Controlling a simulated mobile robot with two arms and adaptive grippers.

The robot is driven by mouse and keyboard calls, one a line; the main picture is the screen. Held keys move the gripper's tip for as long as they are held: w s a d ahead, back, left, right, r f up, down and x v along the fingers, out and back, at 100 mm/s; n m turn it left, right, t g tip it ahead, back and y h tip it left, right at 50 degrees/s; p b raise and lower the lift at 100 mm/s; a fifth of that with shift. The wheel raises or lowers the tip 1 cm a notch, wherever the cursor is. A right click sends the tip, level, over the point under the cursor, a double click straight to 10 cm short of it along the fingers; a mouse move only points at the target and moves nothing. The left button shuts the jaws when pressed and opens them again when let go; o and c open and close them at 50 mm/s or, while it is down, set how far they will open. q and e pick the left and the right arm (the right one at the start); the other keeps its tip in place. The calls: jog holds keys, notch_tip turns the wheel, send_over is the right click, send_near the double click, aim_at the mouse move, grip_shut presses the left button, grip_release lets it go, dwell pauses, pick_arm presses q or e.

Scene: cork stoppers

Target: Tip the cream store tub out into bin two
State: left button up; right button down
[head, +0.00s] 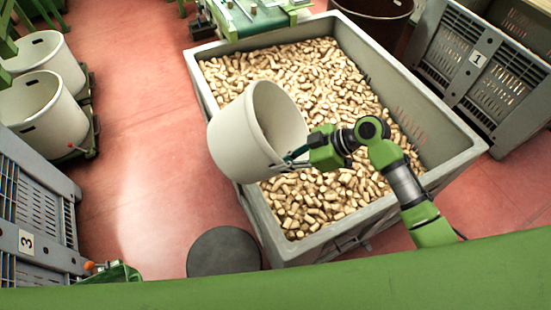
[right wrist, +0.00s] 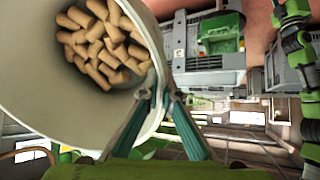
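The cream tub (head: 240,135) is held up over a large grey bin (head: 455,150) full of corks. It is tilted, with its mouth turned toward the right. My right gripper (head: 296,156) is shut on the tub's rim. In the right wrist view the gripper's fingers (right wrist: 160,97) pinch the rim of the tub (right wrist: 60,125), and several corks (right wrist: 105,45) lie inside it. The bin under the tub shows no readable number. My left gripper is not in view.
Bin 1 (head: 478,58) stands at the upper right, and bin 3 (head: 25,242) at the lower left. Two other cream tubs (head: 40,115) (head: 45,60) stand at the left. A dark round drum (head: 224,252) is near the bin's front corner.

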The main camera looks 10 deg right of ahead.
jog(key=shift+d+f+y+b, duration=0.55)
jog(key=shift+f+y+b, duration=0.15)
jog(key=shift+f+b, duration=0.15)
jog(key=b, duration=0.1)
jog(key=d+f+y+b, duration=0.1)
jog(key=b, duration=0.1)
jog(key=shift+d+f, duration=0.1)
jog(key=shift+f, duration=0.15)
jog(key=s+d+r+t+y+b, duration=0.1)
jog(key=d+y+b, duration=0.8)
jog(key=b, duration=1.4)
jog(key=shift+d+m+t+y, duration=0.3)
jog(key=shift+d+m+t, duration=0.1)
jog(key=shift+d, duration=0.3)
jog(key=shift+s+r, duration=0.1)
